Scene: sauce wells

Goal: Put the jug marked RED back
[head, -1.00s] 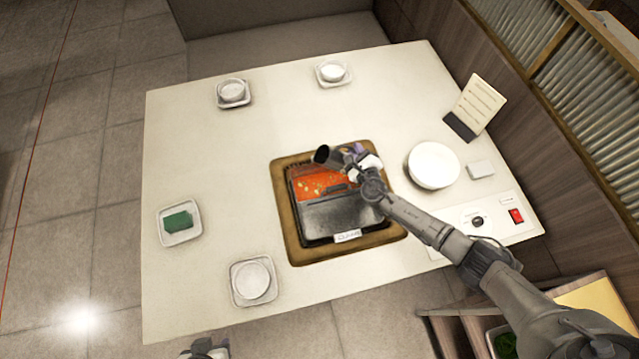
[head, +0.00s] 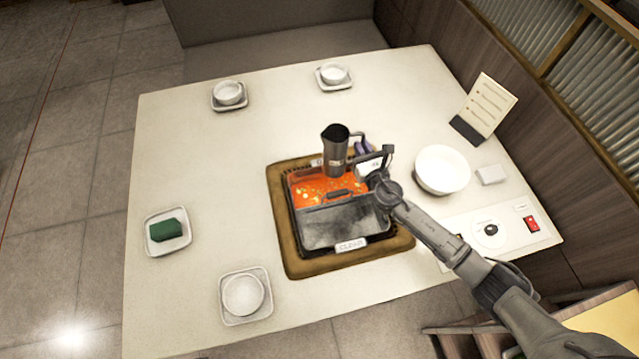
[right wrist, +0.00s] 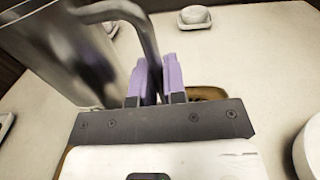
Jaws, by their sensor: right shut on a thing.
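A grey metal jug (head: 335,150) is in the air over the far, red half of the divided pot (head: 291,212). It is roughly upright, with its dark opening up. My right gripper (head: 362,148) is shut on its handle; the right wrist view shows the handle (right wrist: 150,45) between the purple fingers (right wrist: 160,80) and the jug's wall (right wrist: 85,60) at left. No RED mark on the jug can be read. Red broth (head: 325,188) with bits in it fills the far half. The near half is dark grey and has a CLEAR label (head: 351,246). My left gripper is not in view.
A white round bowl (head: 442,169), a small white block (head: 491,175) and a menu card (head: 488,105) stand right of the pot. A control panel (head: 500,228) is at front right. Saucers with white bowls and a green block (head: 166,230) lie around. The left tabletop is mostly clear.

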